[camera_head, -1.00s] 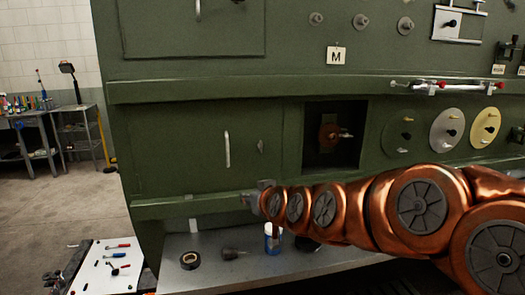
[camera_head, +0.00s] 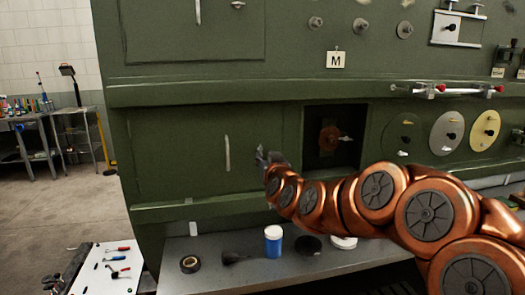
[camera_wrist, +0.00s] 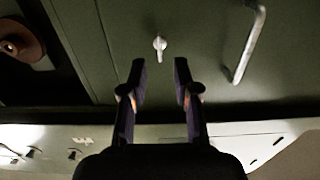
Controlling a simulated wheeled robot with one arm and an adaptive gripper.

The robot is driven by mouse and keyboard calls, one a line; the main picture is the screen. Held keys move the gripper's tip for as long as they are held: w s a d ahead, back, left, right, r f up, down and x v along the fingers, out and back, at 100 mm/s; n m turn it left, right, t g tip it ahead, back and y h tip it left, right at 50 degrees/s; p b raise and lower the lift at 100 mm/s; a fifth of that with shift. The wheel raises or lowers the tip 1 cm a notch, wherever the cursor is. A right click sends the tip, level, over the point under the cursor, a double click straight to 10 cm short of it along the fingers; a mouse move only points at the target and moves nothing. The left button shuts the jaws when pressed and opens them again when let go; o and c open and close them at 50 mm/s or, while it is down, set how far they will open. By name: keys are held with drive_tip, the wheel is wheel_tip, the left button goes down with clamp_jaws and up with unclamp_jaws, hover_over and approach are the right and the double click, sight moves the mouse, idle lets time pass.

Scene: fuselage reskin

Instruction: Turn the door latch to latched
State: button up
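The door latch (camera_wrist: 160,44) is a small pale metal tab on the green door (camera_head: 175,150). In the wrist view it has a round pivot with a short lever hanging down in the picture. My gripper (camera_wrist: 160,78) is open and empty, its two dark fingers apart; the latch lies ahead, in line with the gap between the fingertips, not visibly touched. In the head view my gripper (camera_head: 263,155) is in front of the door's right side and hides the latch. The door's bar handle (camera_head: 227,153) is left of it; the wrist view shows it at right (camera_wrist: 246,42).
A dark square recess (camera_head: 350,115) with a reddish-brown fitting (camera_head: 329,139) is right of my gripper. Below, a grey shelf (camera_head: 215,270) carries a tape roll (camera_head: 190,263), a blue jar (camera_head: 273,243) and other small items. A placard M (camera_head: 335,60) is above.

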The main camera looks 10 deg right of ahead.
sight(262, 151)
drive_tip(key=shift+w+p, duration=0.65)
drive_tip(key=shift+w, duration=1.75)
clamp_jaws()
